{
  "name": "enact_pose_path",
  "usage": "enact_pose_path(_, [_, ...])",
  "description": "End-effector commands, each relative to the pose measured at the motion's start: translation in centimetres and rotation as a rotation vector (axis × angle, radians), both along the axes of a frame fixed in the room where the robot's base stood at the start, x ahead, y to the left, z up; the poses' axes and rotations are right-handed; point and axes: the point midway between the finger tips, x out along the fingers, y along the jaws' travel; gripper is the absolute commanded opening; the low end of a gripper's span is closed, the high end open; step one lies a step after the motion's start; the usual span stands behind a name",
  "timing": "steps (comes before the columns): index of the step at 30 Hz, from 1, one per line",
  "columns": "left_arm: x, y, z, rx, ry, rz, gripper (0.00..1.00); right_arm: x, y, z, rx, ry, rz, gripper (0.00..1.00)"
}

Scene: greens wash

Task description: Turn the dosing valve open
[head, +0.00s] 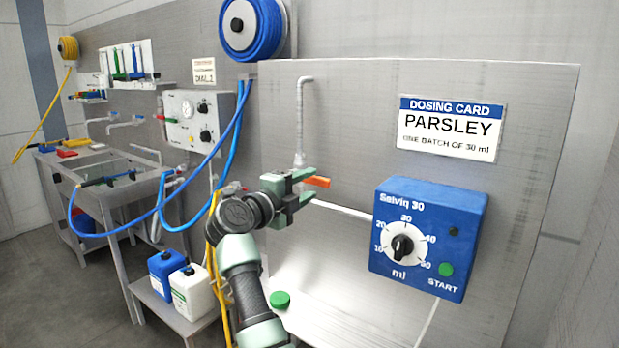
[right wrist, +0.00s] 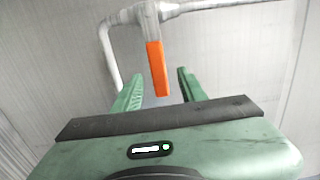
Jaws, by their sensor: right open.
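The dosing valve has an orange lever (head: 317,182) on a grey pipe (head: 301,120) against the metal panel. In the head view the lever points right, away from the pipe. My right gripper (head: 302,187) is open at the lever, its fingers pointing right. In the right wrist view the orange lever (right wrist: 157,68) hangs from the pipe, with its free end in the gap between the two green fingers (right wrist: 160,84). Neither finger clearly touches it. My left gripper is not in view.
A blue dosing box (head: 428,236) with a dial and green START button is right of the valve, below a PARSLEY card (head: 450,128). A blue jug (head: 166,268) and white jug (head: 192,290) stand on a low stand. A sink (head: 110,170) and hoses lie left.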

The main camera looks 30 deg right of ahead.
Motion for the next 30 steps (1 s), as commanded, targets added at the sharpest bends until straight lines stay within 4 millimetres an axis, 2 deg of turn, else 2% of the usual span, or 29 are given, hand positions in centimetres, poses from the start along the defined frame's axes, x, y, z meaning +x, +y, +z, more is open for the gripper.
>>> enact_pose_path(3, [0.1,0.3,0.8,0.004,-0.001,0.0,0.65,0.7,-1.9,0.3,-0.003,0.001,-0.003,0.42])
enact_pose_path(7, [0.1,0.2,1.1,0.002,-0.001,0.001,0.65,1.2,-3.1,0.2,-0.003,0.0,-0.002,0.42])
enact_pose_path(17, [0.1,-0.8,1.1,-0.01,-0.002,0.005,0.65,1.5,-3.6,0.0,-0.001,0.0,0.0,0.42])
enact_pose_path(18, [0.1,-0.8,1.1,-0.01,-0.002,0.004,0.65,1.5,-3.6,0.0,-0.002,-0.001,0.0,0.39])
enact_pose_path(22, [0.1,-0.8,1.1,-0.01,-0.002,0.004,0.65,1.5,-3.6,0.0,-0.002,-0.001,0.0,0.03])
enact_pose_path(23, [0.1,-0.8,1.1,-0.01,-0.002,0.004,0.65,1.5,-3.6,0.0,-0.002,-0.001,0.0,0.0])
enact_pose_path(30, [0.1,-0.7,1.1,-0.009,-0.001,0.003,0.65,1.5,-3.6,0.0,-0.001,0.0,0.0,0.0])
